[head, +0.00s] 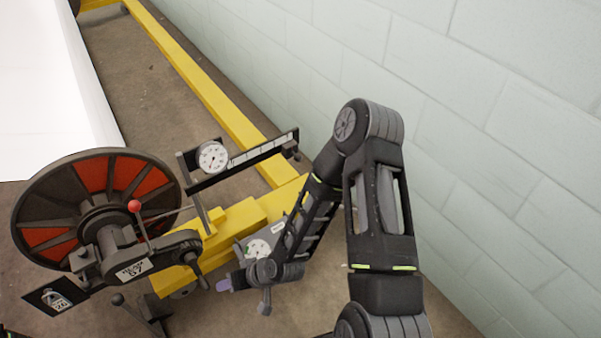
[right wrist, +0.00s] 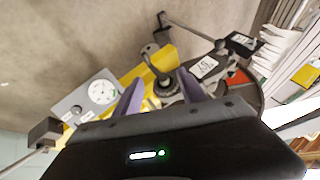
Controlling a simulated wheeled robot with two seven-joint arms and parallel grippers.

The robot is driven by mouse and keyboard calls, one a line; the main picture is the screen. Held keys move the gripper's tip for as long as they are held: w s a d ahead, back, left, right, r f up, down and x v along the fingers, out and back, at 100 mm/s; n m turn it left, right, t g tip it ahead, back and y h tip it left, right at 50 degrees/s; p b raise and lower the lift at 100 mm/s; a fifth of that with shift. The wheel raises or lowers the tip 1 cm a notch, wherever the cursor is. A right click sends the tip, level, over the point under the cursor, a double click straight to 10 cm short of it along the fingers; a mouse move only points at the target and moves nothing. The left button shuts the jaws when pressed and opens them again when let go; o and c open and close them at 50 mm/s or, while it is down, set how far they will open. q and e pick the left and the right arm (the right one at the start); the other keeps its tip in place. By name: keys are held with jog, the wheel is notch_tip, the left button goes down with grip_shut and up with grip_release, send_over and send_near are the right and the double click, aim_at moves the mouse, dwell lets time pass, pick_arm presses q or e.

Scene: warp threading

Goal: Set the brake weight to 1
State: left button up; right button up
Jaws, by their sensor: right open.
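A bar with pale scale marks (head: 252,155) is mounted above the yellow frame in the head view, with a round white dial (head: 212,157) at its left end. A dark piece (head: 290,152) is at the bar's right end; I cannot tell whether it is the brake weight. My right gripper (head: 226,284) is low beside the yellow frame, below the bar. In the right wrist view its purple fingers (right wrist: 161,93) are open. A dark round part with a lever (right wrist: 162,84) shows between them; I cannot tell whether they touch it. My left gripper is not visible.
A second dial (head: 259,249) sits on a grey plate near my right gripper and shows in the right wrist view (right wrist: 102,91). A black and red reel (head: 106,173) with a red-knobbed lever (head: 135,207) stands left. A pale block wall (head: 480,110) rises close on the right.

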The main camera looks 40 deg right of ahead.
jog(key=w+d+f+t+h+b, duration=0.1)
jog(key=w+d+f+t+b, duration=0.2)
jog(key=w+d, duration=0.4)
jog(key=m+t+h+b, duration=0.2)
jog(key=t+h+b, duration=0.6)
jog(key=t+b, duration=0.15)
send_near(294, 153)
jog(key=s, duration=0.2)
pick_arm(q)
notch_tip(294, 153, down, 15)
pick_arm(e)
jog(key=shift+s+d+r+g, duration=0.15)
jog(key=shift+r+g, duration=0.1)
jog(key=shift+g, duration=0.2)
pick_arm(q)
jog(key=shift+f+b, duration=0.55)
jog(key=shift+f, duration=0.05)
pick_arm(e)
jog(key=x, duration=0.7)
jog(key=shift+w+y, duration=0.3)
jog(key=shift+w, duration=0.1)
jog(key=shift+f, duration=0.1)
grip_shut()
